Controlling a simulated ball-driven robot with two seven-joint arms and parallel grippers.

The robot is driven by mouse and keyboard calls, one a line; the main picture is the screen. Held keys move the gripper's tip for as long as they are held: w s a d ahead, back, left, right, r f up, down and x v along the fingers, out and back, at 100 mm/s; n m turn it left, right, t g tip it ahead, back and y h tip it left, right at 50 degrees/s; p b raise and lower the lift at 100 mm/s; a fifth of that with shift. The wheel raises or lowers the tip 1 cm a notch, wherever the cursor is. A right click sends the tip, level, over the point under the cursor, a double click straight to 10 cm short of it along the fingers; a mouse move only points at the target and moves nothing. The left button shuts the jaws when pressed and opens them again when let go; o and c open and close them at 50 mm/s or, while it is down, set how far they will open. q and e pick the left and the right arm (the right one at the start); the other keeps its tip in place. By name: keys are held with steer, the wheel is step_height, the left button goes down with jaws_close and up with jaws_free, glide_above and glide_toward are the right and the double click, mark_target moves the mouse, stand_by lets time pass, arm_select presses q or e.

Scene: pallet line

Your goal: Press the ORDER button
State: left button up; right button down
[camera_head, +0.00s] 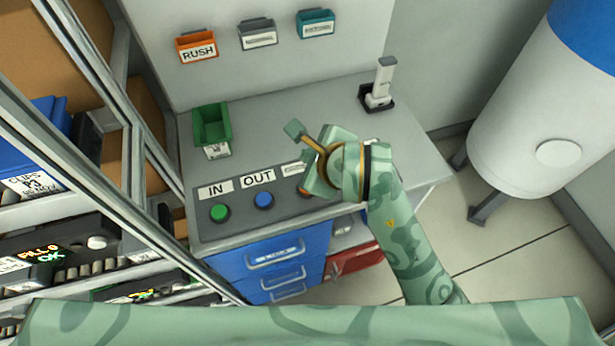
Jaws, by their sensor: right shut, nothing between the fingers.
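A dark grey button panel on the grey counter carries a green button (220,213) under an IN label and a blue button (264,200) under an OUT label. To their right is an orange button (304,191), partly hidden by my right gripper and wrist. The label above it (293,168) is also partly covered, and I cannot read ORDER on it. My right gripper (293,129) is shut and empty, its tip over the counter behind the panel in the picture. I cannot tell its height above the counter. My left gripper is not in view.
A green bin (212,128) stands behind the panel. A white handheld device in a black stand (378,88) is at the back right. RUSH (197,46), grey and teal wall trays hang behind. Blue drawers (275,255) are below. A metal-framed shelf is at left, a white tank (545,120) at right.

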step_height(320, 180, down, 8)
steer(key=b, duration=0.6)
steer(key=shift+w+b, duration=0.1)
steer(key=shift+b, duration=0.3)
arm_select(q)
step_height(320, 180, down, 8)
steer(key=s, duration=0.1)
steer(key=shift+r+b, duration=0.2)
steer(key=shift+b, duration=0.2)
arm_select(e)
steer(key=shift+f, duration=0.5)
steer(key=shift+f, duration=0.1)
stand_by(0.5)
arm_select(q)
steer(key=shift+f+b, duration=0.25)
steer(key=shift+b, duration=0.05)
arm_select(e)
steer(key=shift+f, duration=0.3)
